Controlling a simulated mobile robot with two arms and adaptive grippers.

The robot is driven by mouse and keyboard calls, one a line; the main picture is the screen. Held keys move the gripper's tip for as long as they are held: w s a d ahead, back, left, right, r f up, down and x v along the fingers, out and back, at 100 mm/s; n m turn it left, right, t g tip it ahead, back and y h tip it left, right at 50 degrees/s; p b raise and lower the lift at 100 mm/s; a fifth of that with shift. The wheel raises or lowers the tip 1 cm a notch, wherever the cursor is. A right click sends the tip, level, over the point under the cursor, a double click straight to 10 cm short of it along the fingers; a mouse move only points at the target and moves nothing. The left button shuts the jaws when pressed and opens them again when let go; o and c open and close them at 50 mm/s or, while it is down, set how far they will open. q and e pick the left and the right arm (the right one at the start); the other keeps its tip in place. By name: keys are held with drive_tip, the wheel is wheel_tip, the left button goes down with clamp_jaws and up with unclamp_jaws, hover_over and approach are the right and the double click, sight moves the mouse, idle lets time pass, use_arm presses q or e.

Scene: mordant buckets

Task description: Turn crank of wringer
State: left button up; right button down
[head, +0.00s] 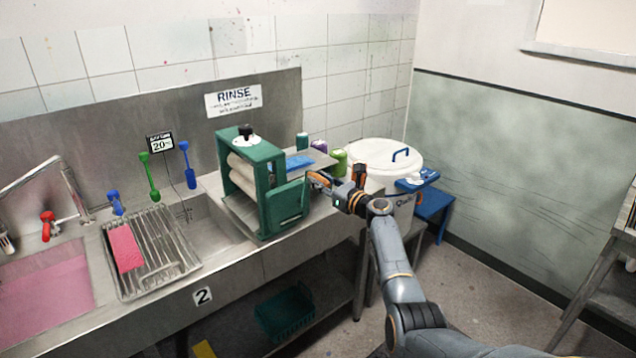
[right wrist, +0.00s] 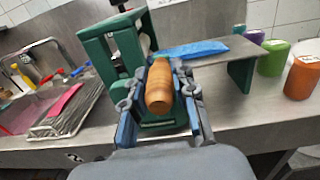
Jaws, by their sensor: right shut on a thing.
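The wringer (head: 270,205) is a green frame with pale rollers and a black-and-white knob on top, standing on the steel counter; it also shows in the right wrist view (right wrist: 98,45). Its crank has a wooden handle (right wrist: 159,86), which points toward the right wrist camera. My right gripper (head: 318,182) is at the right front side of the wringer. Its fingers lie on both sides of the handle and it is shut on it. In the head view the handle is largely hidden by the gripper. My left gripper is not in view.
A blue cloth (head: 299,162) lies on the board behind the wringer. Several coloured jars, one of them green (head: 339,162), stand nearby. A lidded white bucket (head: 385,155) is at the right. A rack (head: 180,245) with a pink cloth (head: 125,248) is left.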

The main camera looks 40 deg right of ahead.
drive_tip(key=shift+d+f, duration=0.2)
drive_tip(key=shift+d, duration=0.05)
drive_tip(key=c, duration=1.1)
unclamp_jaws()
drive_tip(key=shift+o, duration=0.2)
drive_tip(key=shift+d, duration=0.15)
drive_tip(key=shift+s, duration=0.15)
drive_tip(key=s+d, duration=0.1)
drive_tip(key=s, duration=1)
drive_tip(key=shift+s, duration=0.35)
drive_tip(key=shift+d, duration=0.1)
